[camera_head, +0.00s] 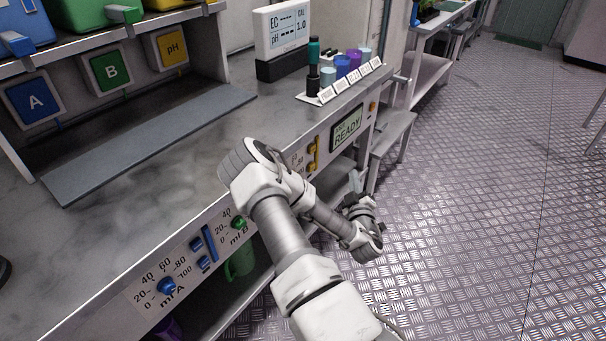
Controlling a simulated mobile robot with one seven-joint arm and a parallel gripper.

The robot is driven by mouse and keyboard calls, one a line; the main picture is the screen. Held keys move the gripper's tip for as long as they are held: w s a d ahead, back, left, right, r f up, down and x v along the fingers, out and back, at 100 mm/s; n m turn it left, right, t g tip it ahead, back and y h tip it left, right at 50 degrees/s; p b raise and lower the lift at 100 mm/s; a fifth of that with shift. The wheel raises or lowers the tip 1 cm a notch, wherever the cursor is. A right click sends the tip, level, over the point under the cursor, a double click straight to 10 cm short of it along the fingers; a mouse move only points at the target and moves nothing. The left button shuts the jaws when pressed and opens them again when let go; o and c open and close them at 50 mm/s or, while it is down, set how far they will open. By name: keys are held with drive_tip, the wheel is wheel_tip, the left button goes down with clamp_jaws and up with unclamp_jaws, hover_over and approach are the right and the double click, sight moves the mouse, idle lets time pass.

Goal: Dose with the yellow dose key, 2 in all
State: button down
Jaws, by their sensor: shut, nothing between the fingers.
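The yellow dose key (313,158) is on the bench's front panel, left of a green display (347,130) reading READY. It shows as small yellow parts just right of my arm's bend; which part is the key itself is too small to tell. My arm hides some of the panel left of it, including any dial there. My gripper (356,183) is below and right of the yellow key, in front of the panel and apart from it. It is small and partly hidden by the wrist; it looks shut and empty.
Blue (166,286) and green (238,223) dials sit left on the panel, with blue keys (203,253). Tanks A, B and pH stand above the bench. An EC/pH meter (283,35) and several labelled vials (342,66) stand at the back. The floor at right is clear.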

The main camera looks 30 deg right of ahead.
drive_tip(key=shift+s+a+f+n+t+y+b, duration=0.15)
drive_tip(key=shift+a+f+n+t+y, duration=0.2)
drive_tip(key=shift+a+f+n+y, duration=0.2)
drive_tip(key=shift+s+a+f+n+t+y+b, duration=0.15)
drive_tip(key=shift+a+f+n+t+y, duration=0.25)
drive_tip(key=shift+a+n, duration=0.2)
drive_tip(key=shift+w, duration=0.1)
approach(315, 164)
drive_tip(key=shift+w+d+r+b, duration=0.1)
drive_tip(key=shift+w+d, duration=0.45)
drive_tip(key=shift+w, duration=0.2)
drive_tip(key=shift+w+d+f+b, duration=0.1)
drive_tip(key=shift+w+d+b, duration=0.05)
drive_tip(key=shift+w+d, duration=0.5)
drive_tip(key=shift+w+d+r+b, duration=0.1)
drive_tip(key=shift+w+d, duration=0.3)
drive_tip(key=shift+w, duration=0.4)
drive_tip(key=shift+w, duration=0.1)
drive_tip(key=shift+w+a, duration=0.15)
drive_tip(key=shift+w, duration=0.15)
drive_tip(key=shift+w+a+b, duration=0.2)
drive_tip(key=shift+w+b, duration=0.1)
drive_tip(key=shift+w, duration=0.1)
idle(0.5)
drive_tip(key=shift+s, duration=0.1)
drive_tip(key=shift+s+d, duration=0.35)
drive_tip(key=shift+s, duration=0.35)
